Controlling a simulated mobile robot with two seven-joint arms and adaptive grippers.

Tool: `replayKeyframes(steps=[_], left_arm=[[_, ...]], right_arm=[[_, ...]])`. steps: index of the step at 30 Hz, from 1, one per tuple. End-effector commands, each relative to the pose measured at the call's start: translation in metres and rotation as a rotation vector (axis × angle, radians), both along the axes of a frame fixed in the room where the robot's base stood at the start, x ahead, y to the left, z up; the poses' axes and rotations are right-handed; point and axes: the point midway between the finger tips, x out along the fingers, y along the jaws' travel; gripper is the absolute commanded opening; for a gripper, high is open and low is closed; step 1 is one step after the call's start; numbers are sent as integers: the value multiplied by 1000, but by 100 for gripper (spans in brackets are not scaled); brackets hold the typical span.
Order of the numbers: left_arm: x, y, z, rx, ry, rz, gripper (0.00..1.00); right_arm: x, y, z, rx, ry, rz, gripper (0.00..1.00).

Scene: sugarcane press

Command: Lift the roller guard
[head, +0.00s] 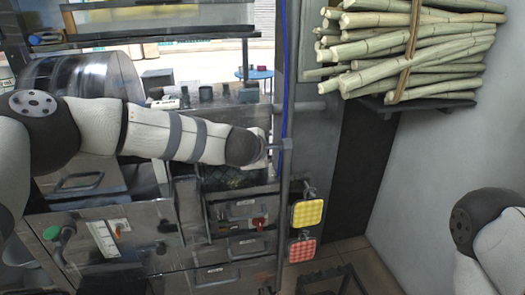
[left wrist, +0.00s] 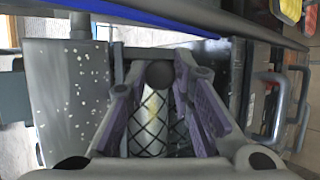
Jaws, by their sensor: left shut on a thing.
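The roller guard (left wrist: 150,128) is a black diamond mesh in the left wrist view, with pale, shiny rollers behind it. In the head view a dark mesh patch (head: 232,180) shows below my left forearm. My left gripper (left wrist: 157,76) has its two purple-grey fingers on either side of a dark rounded grip at the guard's upper edge and is shut on it. In the head view the left gripper is mostly hidden behind its own wrist, near the upright post. My right arm shows at the lower right; its gripper is out of frame.
A grey upright post (head: 284,200) with a blue hose stands right beside my left wrist. Yellow (head: 307,212) and red (head: 302,250) pads hang from it. Bundled cane (head: 410,48) lies on a wall shelf at the upper right.

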Motion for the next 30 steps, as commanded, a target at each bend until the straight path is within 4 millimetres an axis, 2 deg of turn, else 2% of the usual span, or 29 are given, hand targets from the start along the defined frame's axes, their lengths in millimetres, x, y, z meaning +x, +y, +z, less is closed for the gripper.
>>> replayKeyframes(steps=[14, 15, 17, 18, 26, 30], left_arm=[[1, 0, 2, -3, 13, 1, 0], [1, 0, 2, -4, 12, 1, 26], [1, 0, 2, -3, 13, 1, 40], [1, 0, 2, -3, 13, 1, 42], [0, 0, 2, -3, 14, 1, 42], [-13, 2, 11, -4, 13, -2, 42]], right_arm=[[1, 0, 1, 0, -4, 0, 40], [1, 0, 1, 0, -4, 0, 40], [1, 0, 1, 0, -4, 0, 40], [1, 0, 1, 0, -4, 0, 40], [1, 0, 1, 0, -3, 0, 40], [1, 0, 1, 0, -3, 0, 40]])
